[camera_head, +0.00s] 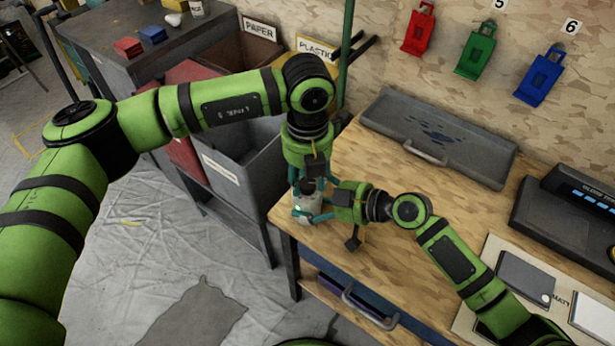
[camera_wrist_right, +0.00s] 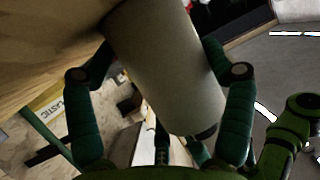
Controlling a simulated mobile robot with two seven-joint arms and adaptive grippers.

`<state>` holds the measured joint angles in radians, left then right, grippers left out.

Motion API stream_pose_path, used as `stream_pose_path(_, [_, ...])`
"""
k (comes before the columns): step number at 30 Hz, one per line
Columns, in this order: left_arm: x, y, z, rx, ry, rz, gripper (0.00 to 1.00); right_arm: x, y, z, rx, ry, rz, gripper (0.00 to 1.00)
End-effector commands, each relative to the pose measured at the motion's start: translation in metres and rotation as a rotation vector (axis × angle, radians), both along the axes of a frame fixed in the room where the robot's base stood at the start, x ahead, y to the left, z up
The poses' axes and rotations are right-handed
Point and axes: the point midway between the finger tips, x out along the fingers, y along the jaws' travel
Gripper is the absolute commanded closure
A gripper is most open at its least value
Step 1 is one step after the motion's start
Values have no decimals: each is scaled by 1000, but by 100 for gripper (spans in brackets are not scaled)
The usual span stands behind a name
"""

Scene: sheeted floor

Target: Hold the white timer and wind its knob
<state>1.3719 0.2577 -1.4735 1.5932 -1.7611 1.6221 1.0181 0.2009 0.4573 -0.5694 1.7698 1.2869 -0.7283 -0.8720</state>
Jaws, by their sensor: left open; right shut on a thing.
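The white timer (camera_head: 307,204) is a pale cylinder at the left edge of the wooden workbench in the head view. It fills the middle of the right wrist view (camera_wrist_right: 165,70), between the teal fingers of my right gripper (camera_wrist_right: 158,58). My right gripper is shut on its body and comes from the right in the head view (camera_head: 318,211). The timer's dark knob (camera_head: 308,186) is on top. My left gripper (camera_head: 309,177) points down from above, open, with its fingers on either side of the knob. I cannot tell whether they touch it.
The workbench (camera_head: 400,270) carries a grey tray (camera_head: 440,140) at the back and a dark device (camera_head: 565,215) at the right. Grey bins (camera_head: 235,180) stand left of the bench, close under my left arm. Red, green and blue holders hang on the wall.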

Motion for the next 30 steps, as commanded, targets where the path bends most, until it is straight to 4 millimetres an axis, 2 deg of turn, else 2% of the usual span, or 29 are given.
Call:
stream_pose_path(9, [1, 0, 64, -2, -6, -1, 57, 0, -1, -1, -3, 1, 0, 56])
stream_pose_path(15, [0, -1, 98, -2, -4, -1, 57, 0, -1, -1, -3, 1, 0, 56])
stream_pose_path(21, [-1, -1, 113, -2, 0, -2, 57, 0, -1, -1, -3, 1, 0, 56])
stream_pose_path(30, [-1, 0, 114, -2, 0, -1, 57, 0, -1, -1, -2, 1, 0, 56])
